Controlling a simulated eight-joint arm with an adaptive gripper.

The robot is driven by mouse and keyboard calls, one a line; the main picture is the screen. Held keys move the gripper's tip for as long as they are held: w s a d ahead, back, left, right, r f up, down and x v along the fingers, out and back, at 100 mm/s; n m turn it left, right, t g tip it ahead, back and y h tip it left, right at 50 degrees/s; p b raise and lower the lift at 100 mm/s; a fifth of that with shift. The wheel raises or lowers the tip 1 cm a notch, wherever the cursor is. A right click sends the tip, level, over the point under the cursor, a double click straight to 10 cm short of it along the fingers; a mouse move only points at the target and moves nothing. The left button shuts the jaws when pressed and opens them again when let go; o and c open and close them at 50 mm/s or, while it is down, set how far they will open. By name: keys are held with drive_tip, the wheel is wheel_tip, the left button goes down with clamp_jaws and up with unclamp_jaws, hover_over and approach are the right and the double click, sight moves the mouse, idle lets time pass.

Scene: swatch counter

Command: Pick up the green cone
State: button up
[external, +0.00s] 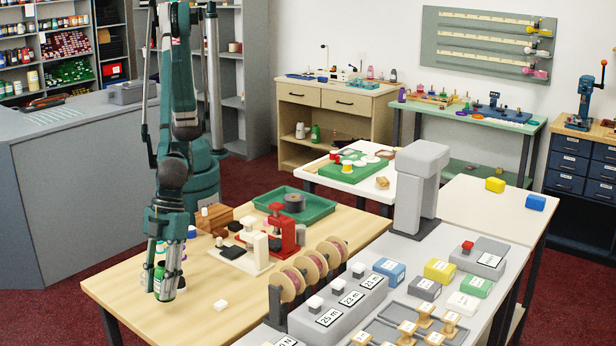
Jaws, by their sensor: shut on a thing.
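My gripper (163,290) points down over the left end of the wooden table. It is shut on a green thing, the green cone (158,273), which shows between the fingers. The fingers cover much of it, so its full shape is hidden. I cannot tell whether its bottom touches the table.
A small white block (220,305) lies right of my gripper. A blue-topped piece (192,232) stands behind it. White (247,250) and red (283,232) devices, a green tray (318,208) and spools (292,281) stand further right. The table's front left is clear.

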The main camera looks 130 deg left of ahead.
sight(158, 266)
drive_tip(key=shift+r, duration=1.75)
